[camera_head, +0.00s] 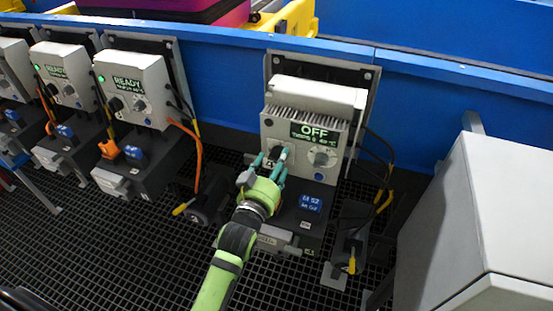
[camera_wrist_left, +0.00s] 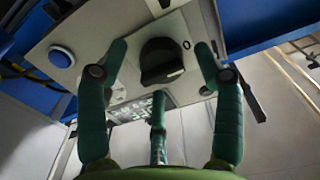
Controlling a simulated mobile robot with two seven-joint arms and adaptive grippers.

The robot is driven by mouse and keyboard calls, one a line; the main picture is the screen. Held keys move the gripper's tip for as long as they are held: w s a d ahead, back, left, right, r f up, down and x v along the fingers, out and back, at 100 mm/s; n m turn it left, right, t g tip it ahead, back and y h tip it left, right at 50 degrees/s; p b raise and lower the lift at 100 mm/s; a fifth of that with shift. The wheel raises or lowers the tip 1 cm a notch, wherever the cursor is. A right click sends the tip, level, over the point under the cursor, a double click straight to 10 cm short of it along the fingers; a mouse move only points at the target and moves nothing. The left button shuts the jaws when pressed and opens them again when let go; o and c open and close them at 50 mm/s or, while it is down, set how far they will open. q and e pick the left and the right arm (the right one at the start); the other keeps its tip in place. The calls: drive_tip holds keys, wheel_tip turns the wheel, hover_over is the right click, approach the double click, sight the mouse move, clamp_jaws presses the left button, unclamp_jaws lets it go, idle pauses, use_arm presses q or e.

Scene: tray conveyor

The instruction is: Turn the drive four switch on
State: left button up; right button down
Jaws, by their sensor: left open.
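The rightmost drive unit (camera_head: 338,97) is a light grey finned box whose lit display (camera_head: 314,132) reads OFF. I cannot read a drive number on it. My left gripper (camera_head: 271,160) is in front of the lower left of its panel, with green fingers pointing at the panel. In the left wrist view, a black rotary switch (camera_wrist_left: 161,62) with a white mark and a "0" beside it sits between the spread fingers of my left gripper (camera_wrist_left: 160,52). The fingers are open, and I cannot tell whether any touches the switch. In the head view the fingers mostly hide this switch.
Several similar drives stand in a row to the left; two nearer ones (camera_head: 136,86) (camera_head: 64,76) show READY with green lamps. A grey cabinet (camera_head: 480,225) stands at the right. Orange cables (camera_head: 198,150) and yellow-ended cables (camera_head: 385,190) hang beside the units.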

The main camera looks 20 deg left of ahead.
use_arm(q)
drive_tip(key=shift+w, duration=0.65)
drive_tip(key=c, duration=1.1)
drive_tip(key=shift+c, duration=0.2)
